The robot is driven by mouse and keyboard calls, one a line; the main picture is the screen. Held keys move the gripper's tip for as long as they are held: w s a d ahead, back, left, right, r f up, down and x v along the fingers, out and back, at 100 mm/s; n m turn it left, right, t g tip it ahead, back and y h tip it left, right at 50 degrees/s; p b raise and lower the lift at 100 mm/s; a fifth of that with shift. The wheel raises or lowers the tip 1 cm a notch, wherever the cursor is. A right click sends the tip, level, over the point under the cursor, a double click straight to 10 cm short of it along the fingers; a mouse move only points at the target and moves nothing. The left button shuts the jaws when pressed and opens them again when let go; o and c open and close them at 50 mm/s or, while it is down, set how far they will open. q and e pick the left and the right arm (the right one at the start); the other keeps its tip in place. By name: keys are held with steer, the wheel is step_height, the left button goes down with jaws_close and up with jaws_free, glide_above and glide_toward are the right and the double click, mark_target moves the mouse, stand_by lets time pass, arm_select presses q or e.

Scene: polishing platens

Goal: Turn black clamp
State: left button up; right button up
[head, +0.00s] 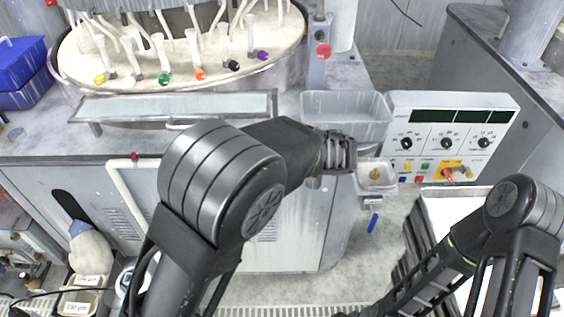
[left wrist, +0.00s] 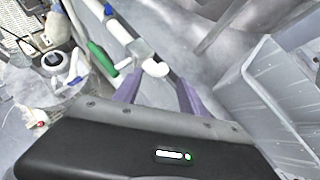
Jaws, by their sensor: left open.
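The black clamp (head: 233,65) sits near the front rim of the round platen (head: 285,45), between an orange clamp (head: 201,74) and a purple clamp (head: 262,55). My left arm reaches in below the platen, with its wrist pointing right, well apart from the black clamp. In the left wrist view my left gripper (left wrist: 158,82) is open, with purple fingers spread apart. A small white rounded piece (left wrist: 155,68) shows between and beyond the fingers; I cannot tell whether it is touched. I cannot make out the black clamp there. My right gripper is out of view.
A clear bin (head: 345,106) and a control box (head: 450,118) with knobs stand right of the platen. A small tray (head: 376,177) hangs below the bin. Blue bins (head: 20,65) are at far left. In the left wrist view a grey bin (left wrist: 262,100) is close on the right.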

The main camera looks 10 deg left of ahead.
arm_select(q)
steer(key=shift+s+a+f, duration=0.1)
steer(key=shift+s+f, duration=0.15)
steer(key=shift+f, duration=0.4)
